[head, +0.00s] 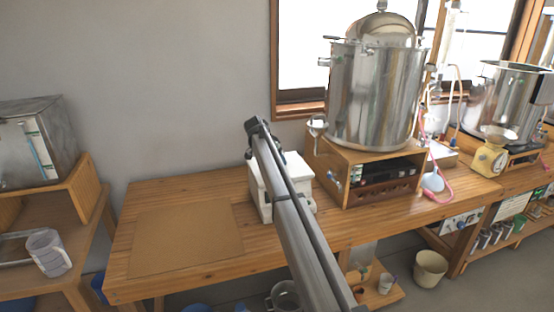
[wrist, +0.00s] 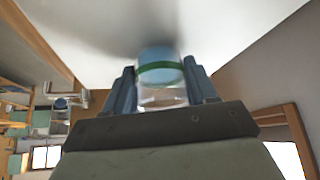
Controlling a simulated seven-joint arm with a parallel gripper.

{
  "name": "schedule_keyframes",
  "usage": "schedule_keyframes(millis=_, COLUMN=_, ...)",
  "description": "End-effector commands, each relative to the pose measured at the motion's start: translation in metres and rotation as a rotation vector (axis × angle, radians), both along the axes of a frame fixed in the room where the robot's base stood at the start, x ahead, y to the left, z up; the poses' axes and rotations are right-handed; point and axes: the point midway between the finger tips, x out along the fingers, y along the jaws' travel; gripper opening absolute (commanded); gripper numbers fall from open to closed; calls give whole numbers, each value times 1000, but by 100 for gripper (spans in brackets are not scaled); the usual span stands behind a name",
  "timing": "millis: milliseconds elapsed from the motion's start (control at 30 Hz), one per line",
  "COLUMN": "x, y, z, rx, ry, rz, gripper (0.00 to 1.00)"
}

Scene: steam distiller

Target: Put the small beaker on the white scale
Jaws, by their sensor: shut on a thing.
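My gripper (wrist: 160,76) is shut on a small clear beaker (wrist: 162,88) with a green band and a bluish part, held between its two fingers in the wrist view. In the head view my gripper (head: 257,128) is at the far end of my arm, above the back left part of the white scale (head: 259,203) in the picture. My arm crosses in front of the scale and hides much of it. I cannot make out the beaker in the head view. In the wrist view a pale surface with a dark shadow lies behind the beaker; contact cannot be told.
A large steel pot (head: 372,95) stands on a wooden box (head: 343,172) right of the scale. A brown mat (head: 185,240) lies clear on the wooden bench at left. A pitcher (head: 47,252) stands on the left side shelf. A yellow dial scale (head: 489,158) is farther right.

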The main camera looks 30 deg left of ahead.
Motion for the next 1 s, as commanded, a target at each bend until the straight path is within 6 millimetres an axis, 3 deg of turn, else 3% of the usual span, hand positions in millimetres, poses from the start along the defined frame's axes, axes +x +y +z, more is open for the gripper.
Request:
schedule_keyframes(millis=67, x=0, y=0, z=-2, rx=0, ry=0, rz=0, gripper=20)
schedule_keyframes(millis=100, x=0, y=0, z=-2, rx=0, ry=0, rz=0, gripper=61)
schedule_keyframes(millis=333, x=0, y=0, z=-2, rx=0, ry=0, rz=0, gripper=82)
schedule_keyframes(millis=667, x=0, y=0, z=2, rx=0, ry=0, rz=0, gripper=82)
schedule_keyframes(millis=1000, x=-27, y=11, z=46, rx=1, ry=-2, rz=1, gripper=82)
